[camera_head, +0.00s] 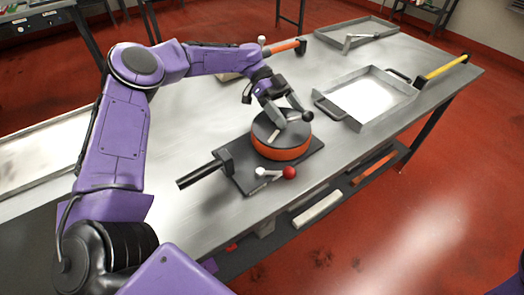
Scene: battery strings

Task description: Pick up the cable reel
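A round drum with an orange side and a dark top, which looks like the cable reel (282,150), sits on a dark flat base plate (250,182) on the metal table. A small dark knob (307,116) shows at its far right edge. My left gripper (287,110) is right over the far part of the drum, with its fingers pointing down and spread apart. It looks open, and I cannot tell whether the fingers touch the drum or the knob. The gripper hides part of the drum's top. My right gripper is not in view.
A black-handled bar (203,171) and a red-balled lever (288,173) stick out near the base plate. A metal tray (392,112) with dark handles lies to the right, with a yellow-handled tool (446,66) beyond. Another tray (367,24) lies at the back. The table's front left is clear.

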